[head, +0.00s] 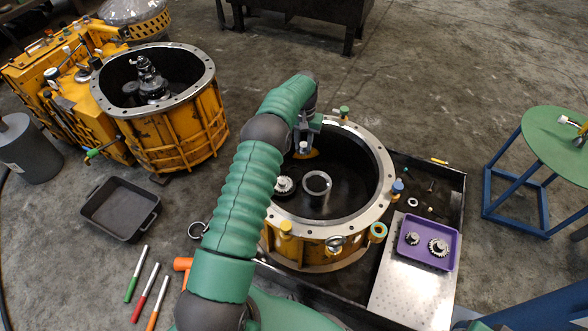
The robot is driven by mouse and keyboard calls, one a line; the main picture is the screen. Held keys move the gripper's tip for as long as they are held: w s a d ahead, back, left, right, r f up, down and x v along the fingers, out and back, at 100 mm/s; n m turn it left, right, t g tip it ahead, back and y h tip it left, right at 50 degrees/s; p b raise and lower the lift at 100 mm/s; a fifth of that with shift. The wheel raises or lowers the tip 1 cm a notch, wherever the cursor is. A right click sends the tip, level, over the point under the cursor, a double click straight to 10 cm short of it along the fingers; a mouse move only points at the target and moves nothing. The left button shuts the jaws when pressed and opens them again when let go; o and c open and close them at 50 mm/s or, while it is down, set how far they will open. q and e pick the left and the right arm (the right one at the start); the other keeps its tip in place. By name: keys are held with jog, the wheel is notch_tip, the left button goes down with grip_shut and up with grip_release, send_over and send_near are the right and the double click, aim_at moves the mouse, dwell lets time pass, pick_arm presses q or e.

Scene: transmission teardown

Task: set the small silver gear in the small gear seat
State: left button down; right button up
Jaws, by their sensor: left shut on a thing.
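My left gripper (303,146) reaches over the far rim of the round housing (380,165) and points down into it. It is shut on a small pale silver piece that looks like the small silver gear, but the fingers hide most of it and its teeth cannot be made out. Inside the housing, a silver hollow cylinder (317,186) stands near the middle and a toothed silver gear (285,185) sits to its left. I cannot clearly pick out the small gear seat in the dark interior. My right gripper is not in view.
A purple tray (457,241) with two gears lies on a pale plate (395,304) at right. Knobs and rings stand around the housing rim. A yellow machine (90,95), an empty black tray (121,208) and several markers (143,286) are at left. A green table (556,150) is far right.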

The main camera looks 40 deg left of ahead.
pick_arm(q)
jog(key=shift+n, duration=0.3)
jog(key=a+f+b, duration=0.1)
jog(key=f+b, duration=0.1)
jog(key=f, duration=0.2)
jog(key=a+f+b, duration=0.1)
jog(key=f+b, duration=0.2)
jog(key=f, duration=0.1)
jog(key=a+f+b, duration=0.1)
jog(key=f+b, duration=0.2)
jog(key=f, duration=0.1)
jog(key=shift+s+a+f, duration=0.2)
jog(key=shift+a+f, duration=0.15)
jog(key=shift+r, duration=0.1)
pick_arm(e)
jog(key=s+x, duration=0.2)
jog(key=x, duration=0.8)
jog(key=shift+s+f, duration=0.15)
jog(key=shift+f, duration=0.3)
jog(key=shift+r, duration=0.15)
pick_arm(q)
jog(key=shift+s+d+p, duration=0.15)
jog(key=shift+p, duration=0.3)
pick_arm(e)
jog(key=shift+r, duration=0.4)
